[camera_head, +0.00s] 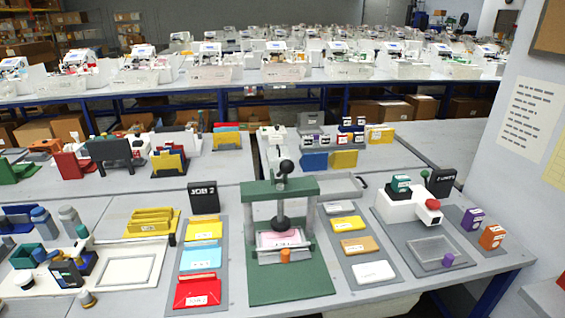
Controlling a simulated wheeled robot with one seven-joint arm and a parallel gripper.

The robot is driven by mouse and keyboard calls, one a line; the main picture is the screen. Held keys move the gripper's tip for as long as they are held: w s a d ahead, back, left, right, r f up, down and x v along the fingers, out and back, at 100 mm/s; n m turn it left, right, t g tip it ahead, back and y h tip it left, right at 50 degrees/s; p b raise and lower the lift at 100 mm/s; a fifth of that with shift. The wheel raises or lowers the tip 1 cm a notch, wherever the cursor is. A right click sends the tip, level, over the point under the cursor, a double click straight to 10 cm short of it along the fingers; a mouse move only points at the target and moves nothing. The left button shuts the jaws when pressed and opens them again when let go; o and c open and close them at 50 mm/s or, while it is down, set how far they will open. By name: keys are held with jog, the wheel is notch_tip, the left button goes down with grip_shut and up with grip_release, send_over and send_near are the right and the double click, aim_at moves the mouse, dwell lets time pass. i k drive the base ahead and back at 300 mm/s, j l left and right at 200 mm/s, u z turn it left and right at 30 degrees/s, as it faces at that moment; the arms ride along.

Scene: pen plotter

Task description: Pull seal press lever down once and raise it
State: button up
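A green press (255,212) stands upright on a green base plate in the middle of the near table. A dark round knob (286,167) sits on a short dark stem above its top bar. A dark round pad (280,223) hangs under the bar, above a pink sheet (277,240). To the right, a white device (408,205) carries a red button (433,204) and a small green knob (425,173) on a stem. I cannot tell for certain which of these handles is the seal press lever. My gripper is not in this view.
Trays of coloured packets (203,231) flank the press on the left and right. An orange cylinder (285,254) stands at the front of the press. A black sign (203,197) stands behind left. The front strip of the green base plate (290,288) is clear.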

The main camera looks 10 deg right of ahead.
aim_at(287, 167)
jog(key=i+u, duration=0.1)
jog(key=u, duration=0.3)
jog(key=i+u, duration=0.15)
jog(key=u, duration=0.2)
jog(key=i+u, duration=0.15)
jog(key=u, duration=0.25)
